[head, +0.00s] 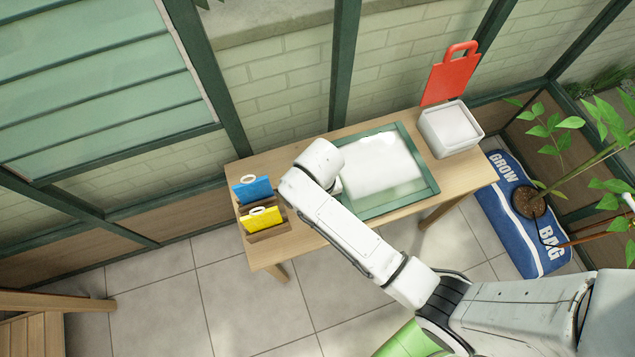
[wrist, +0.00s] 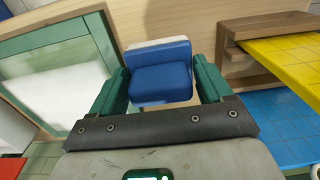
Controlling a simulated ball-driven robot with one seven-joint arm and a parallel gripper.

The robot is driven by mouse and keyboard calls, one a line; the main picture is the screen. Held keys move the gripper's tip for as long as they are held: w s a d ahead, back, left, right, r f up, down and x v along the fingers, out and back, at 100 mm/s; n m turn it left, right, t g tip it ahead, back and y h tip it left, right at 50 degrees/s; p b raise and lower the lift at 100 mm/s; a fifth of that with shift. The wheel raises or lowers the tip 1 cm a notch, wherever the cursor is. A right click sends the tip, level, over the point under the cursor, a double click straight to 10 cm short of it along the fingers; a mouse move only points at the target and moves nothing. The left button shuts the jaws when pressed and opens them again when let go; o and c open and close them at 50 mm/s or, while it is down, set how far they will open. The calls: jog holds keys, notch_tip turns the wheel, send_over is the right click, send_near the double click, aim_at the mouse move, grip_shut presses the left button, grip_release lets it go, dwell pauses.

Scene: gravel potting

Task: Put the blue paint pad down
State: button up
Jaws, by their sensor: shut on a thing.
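The blue paint pad (wrist: 160,82) is a padded blue block with a pale backing edge, seen in the wrist view. My gripper (wrist: 162,72) has its green fingers on either side of the pad and is shut on it. The wooden table (head: 465,171) is in the head view, with a green-framed panel (head: 421,160) of white, glassy surface on it. The wrist view shows that frame (wrist: 62,32) to the left of the pad. In the head view my arm's end hides the gripper and pad. Whether the pad touches the table cannot be told.
A wooden holder (head: 270,234) at the table's left end bears a blue card (head: 252,190) and a yellow card (head: 260,219). A white bin (head: 452,141) stands at the right end by a red handled board (head: 449,80). A blue grow bag (head: 535,250) lies on the floor.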

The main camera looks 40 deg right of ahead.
jog(key=shift+w+f, duration=0.25)
jog(key=shift+f, duration=1.6)
jog(key=shift+f, duration=0.2)
jog(key=o, duration=1.1)
notch_tip(320, 180, up, 12)
jog(key=shift+a+r+p, duration=0.1)
jog(key=shift+r+p, duration=0.1)
jog(key=shift+p, duration=0.1)
jog(key=s+d+r+n, duration=0.1)
jog(key=s+d, duration=0.3)
jog(key=s, duration=0.4)
jog(key=s+d+r+n+t, duration=0.1)
jog(key=s+d, duration=0.3)
jog(key=s, duration=0.4)
jog(key=shift+r+n, duration=0.5)
jog(key=shift+n, duration=0.1)
jog(key=shift+s, duration=0.1)
